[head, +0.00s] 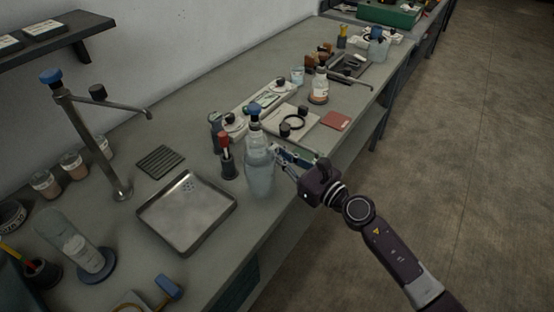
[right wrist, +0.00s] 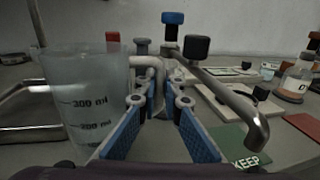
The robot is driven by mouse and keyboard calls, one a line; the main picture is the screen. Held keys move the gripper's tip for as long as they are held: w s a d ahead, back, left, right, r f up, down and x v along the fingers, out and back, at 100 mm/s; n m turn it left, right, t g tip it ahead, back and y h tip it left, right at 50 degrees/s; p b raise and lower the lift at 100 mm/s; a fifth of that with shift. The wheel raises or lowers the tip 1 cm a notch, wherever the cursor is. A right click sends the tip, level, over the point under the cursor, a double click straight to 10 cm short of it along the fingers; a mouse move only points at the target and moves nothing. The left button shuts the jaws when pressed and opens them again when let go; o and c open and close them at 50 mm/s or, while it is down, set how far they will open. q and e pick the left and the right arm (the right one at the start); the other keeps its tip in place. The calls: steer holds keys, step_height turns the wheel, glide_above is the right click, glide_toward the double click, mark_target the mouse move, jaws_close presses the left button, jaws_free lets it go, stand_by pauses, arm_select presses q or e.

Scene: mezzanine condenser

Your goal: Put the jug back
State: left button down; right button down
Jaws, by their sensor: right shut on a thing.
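The jug (head: 260,178) is a clear, pale measuring vessel near the front edge of the bench. In the right wrist view the jug (right wrist: 85,95) stands upright on the left, with 300 ml and 200 ml marks and a handle. My right gripper (head: 284,156) comes in from the right of the jug. In the right wrist view its blue-padded fingers (right wrist: 158,105) are shut on the handle. I cannot tell whether the jug's base touches the bench. A green mat marked KEEP (right wrist: 245,148) lies to the right of the fingers. My left gripper is not in view.
A metal tray (head: 187,212) lies left of the jug. A tall tap (head: 90,140) stands behind it. A blue-topped tap (right wrist: 172,40) with a spout is close beyond my fingers. A red-capped bottle (head: 225,155) is beside the jug. A red mat (head: 335,121) lies farther right.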

steer(key=shift+f+b, duration=0.8)
steer(key=shift+f, duration=0.9)
steer(key=c, duration=2.1)
jaws_free()
steer(key=shift+f, duration=0.1)
